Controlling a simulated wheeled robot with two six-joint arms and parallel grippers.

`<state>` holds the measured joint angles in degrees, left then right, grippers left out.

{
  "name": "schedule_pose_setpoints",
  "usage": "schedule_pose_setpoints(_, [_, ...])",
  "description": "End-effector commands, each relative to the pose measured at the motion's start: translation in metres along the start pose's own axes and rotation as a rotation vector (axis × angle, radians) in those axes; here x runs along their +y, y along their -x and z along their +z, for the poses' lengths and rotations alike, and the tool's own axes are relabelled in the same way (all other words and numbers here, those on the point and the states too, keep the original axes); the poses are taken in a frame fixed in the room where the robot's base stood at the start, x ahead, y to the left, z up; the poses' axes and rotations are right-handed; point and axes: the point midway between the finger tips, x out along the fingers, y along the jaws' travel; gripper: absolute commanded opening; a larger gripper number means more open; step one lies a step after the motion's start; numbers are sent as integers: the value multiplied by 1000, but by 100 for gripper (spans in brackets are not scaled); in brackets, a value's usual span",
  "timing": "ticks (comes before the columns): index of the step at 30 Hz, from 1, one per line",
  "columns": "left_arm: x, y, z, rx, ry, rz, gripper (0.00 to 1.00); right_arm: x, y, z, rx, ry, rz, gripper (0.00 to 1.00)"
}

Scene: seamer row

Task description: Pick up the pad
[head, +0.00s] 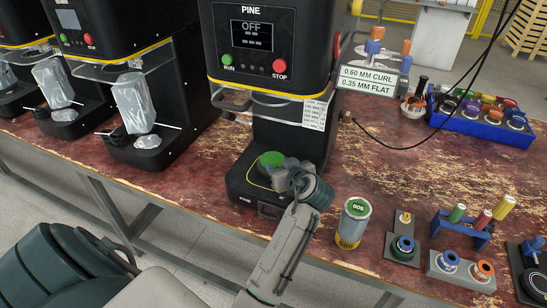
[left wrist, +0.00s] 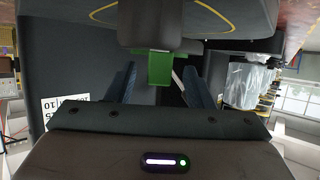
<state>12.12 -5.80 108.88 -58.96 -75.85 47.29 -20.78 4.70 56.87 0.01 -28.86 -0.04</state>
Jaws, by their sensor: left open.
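The pad appears to be the round green piece (head: 270,160) on the black base plate of the PINE seamer (head: 250,196). My left gripper (head: 283,174) is at its near right side, low over the base, and partly covers it. In the left wrist view a green piece (left wrist: 160,67) shows between and beyond the two open fingers (left wrist: 160,88), below a dark block. The fingers stand apart with a gap on each side of the green. I cannot tell whether any finger touches it. My right gripper is not in view.
A silver can with a green lid (head: 354,222) stands right of my left arm. Small gauge stands (head: 403,245) and a blue rack (head: 462,229) are farther right. A blue tray of rollers (head: 485,125) is behind. Other seamers (head: 150,110) stand left. The worn red tabletop (head: 375,165) has free room.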

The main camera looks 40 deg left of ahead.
Motion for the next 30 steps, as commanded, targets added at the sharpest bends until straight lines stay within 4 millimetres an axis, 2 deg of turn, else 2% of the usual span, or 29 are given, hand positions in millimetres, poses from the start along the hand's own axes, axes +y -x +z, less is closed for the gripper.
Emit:
schedule_pose_setpoints(10, [-2, 0, 2, 0, 2, -2, 47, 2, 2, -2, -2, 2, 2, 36])
schedule_pose_setpoints(15, [-2, 0, 2, 0, 2, -2, 14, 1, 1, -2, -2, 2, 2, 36])
schedule_pose_setpoints(17, [-2, 0, 2, 0, 2, -2, 2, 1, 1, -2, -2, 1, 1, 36])
schedule_pose_setpoints(18, [-2, 0, 2, 0, 2, -2, 0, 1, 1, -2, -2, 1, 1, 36])
schedule_pose_setpoints(30, [0, 1, -2, 0, 1, 0, 0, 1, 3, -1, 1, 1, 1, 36])
